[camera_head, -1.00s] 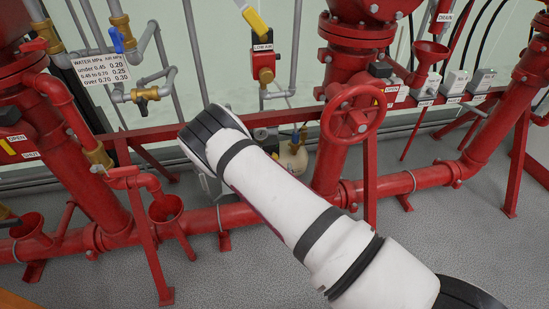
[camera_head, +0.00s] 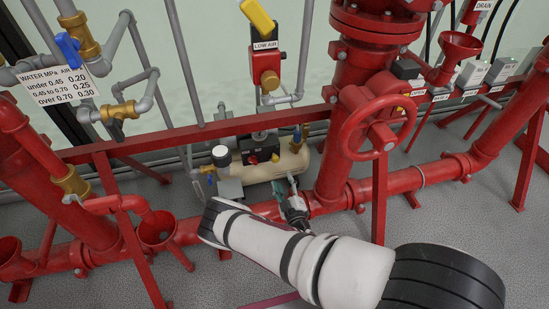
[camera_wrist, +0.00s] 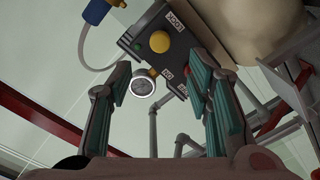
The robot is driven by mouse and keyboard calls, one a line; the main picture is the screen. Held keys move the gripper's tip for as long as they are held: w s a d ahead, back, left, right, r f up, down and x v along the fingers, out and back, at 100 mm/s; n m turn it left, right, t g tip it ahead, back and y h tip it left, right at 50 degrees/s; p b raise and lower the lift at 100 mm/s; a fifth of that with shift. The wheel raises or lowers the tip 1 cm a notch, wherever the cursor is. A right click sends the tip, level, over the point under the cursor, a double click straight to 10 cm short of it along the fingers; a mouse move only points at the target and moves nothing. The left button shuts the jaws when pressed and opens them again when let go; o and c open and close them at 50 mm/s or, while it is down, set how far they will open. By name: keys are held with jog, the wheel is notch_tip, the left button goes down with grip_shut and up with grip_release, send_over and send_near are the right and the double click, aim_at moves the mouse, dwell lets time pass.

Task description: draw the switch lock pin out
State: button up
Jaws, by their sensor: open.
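A black switch box (camera_wrist: 140,42) is in the upper middle of the wrist view. It bears a round yellow knob (camera_wrist: 159,42) beside a label (camera_wrist: 172,22) that seems to read LOCK, upside down; I take this knob to be the lock pin. My gripper (camera_wrist: 157,68) is open, its teal-padded fingers left and right below the box, with nothing held between them. In the head view my gripper (camera_head: 285,184) is just in front of the beige compressor tank (camera_head: 262,170). The black switch box (camera_head: 263,146) on the tank shows small there, and its pin cannot be made out.
A round gauge (camera_wrist: 143,83) shows between the fingers in the wrist view. The red handwheel (camera_head: 372,127) and its thick pipe stand right of the tank.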

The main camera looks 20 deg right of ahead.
aim_at(275, 162)
jog(key=w+b, duration=0.3)
jog(key=w, duration=0.9)
jog(key=shift+b, duration=0.35)
jog(key=shift+c, duration=0.2)
